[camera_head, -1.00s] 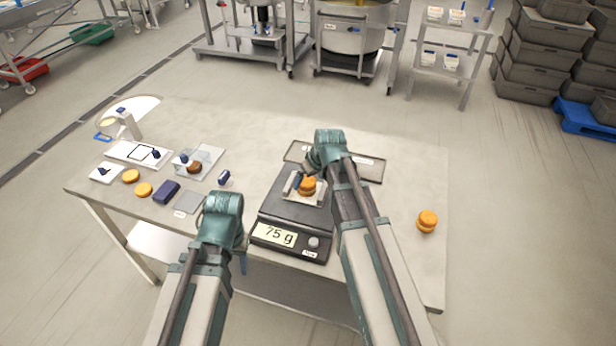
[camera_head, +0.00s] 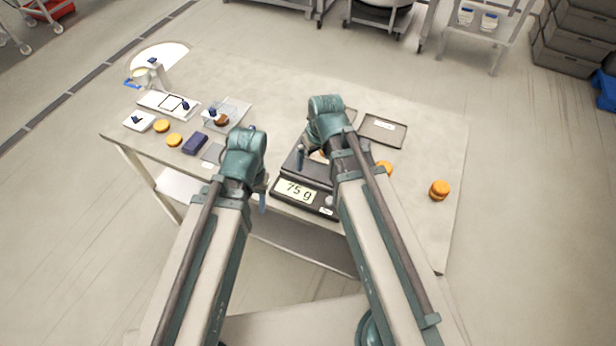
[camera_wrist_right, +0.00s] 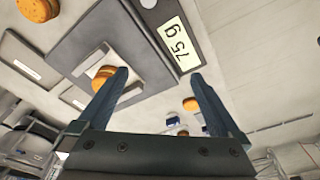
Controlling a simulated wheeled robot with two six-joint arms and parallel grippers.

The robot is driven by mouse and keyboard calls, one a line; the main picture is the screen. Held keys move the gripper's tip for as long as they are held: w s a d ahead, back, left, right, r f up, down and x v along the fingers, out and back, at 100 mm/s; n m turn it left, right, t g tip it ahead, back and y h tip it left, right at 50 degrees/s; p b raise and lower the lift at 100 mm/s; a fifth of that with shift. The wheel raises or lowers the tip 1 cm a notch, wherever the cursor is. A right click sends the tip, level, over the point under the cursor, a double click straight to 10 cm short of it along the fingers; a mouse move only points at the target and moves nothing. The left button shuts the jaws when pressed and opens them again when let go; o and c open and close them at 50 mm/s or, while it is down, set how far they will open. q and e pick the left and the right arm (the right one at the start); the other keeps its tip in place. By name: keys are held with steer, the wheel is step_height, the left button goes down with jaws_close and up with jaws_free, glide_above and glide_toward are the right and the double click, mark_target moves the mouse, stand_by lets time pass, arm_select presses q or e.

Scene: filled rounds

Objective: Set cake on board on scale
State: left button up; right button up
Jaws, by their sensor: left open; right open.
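The black scale (camera_head: 323,207) stands at the table's front and its display reads 75 g. In the right wrist view the orange filled cake (camera_wrist_right: 103,78) sits on a light board (camera_wrist_right: 88,66) on the scale (camera_wrist_right: 110,25). My right arm mostly hides cake and board in the head view. My right gripper (camera_wrist_right: 160,75) is open above the scale; the cake shows beyond its left finger and is not between the fingers. My left gripper (camera_head: 263,198) is open and empty at the table's front edge, left of the scale.
A dark tray (camera_head: 382,130) lies behind. Round shells (camera_head: 174,140), a navy block (camera_head: 195,144) and white trays (camera_head: 169,105) fill the left side. The back middle is clear.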

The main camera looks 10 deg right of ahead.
steer(key=s+a+g+h, duration=0.2)
steer(key=s+a, duration=0.4)
steer(key=s, duration=0.5)
steer(key=shift+s+f, duration=0.15)
steer(key=shift+s, duration=0.1)
step_height(320, 180, down, 6)
steer(key=b, duration=0.6)
